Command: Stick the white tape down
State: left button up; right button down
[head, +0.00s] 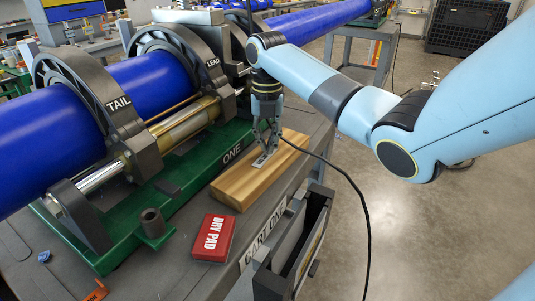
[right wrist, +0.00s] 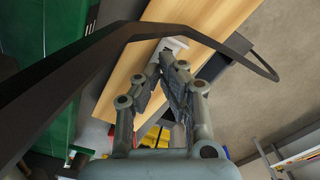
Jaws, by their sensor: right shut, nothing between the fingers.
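A small white strip, which looks like the white tape (head: 259,160), lies on top of the wooden block (head: 240,188). It has dark marks on it. In the right wrist view the white tape (right wrist: 172,45) shows partly behind my fingers on the wood (right wrist: 128,72). My right gripper (head: 268,149) points down over the block, with its fingertips at the tape; I cannot tell whether they touch it. In the right wrist view the gripper (right wrist: 166,62) has its fingers together with nothing between them. The fingertips hide part of the tape. My left gripper is not in view.
A red DRY PAD (head: 213,238) lies in front of the block on the grey cart (head: 186,268). The green fusion machine base (head: 130,232) with blue pipe (head: 152,82) stands to the left. A black cable (head: 360,195) hangs beside my right arm.

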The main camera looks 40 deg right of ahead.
jog(key=shift+f, duration=0.9)
dwell(0.6)
notch_tip(320, 180, up, 7)
jog(key=p, duration=0.7)
jog(key=shift+r, duration=0.1)
dwell(0.7)
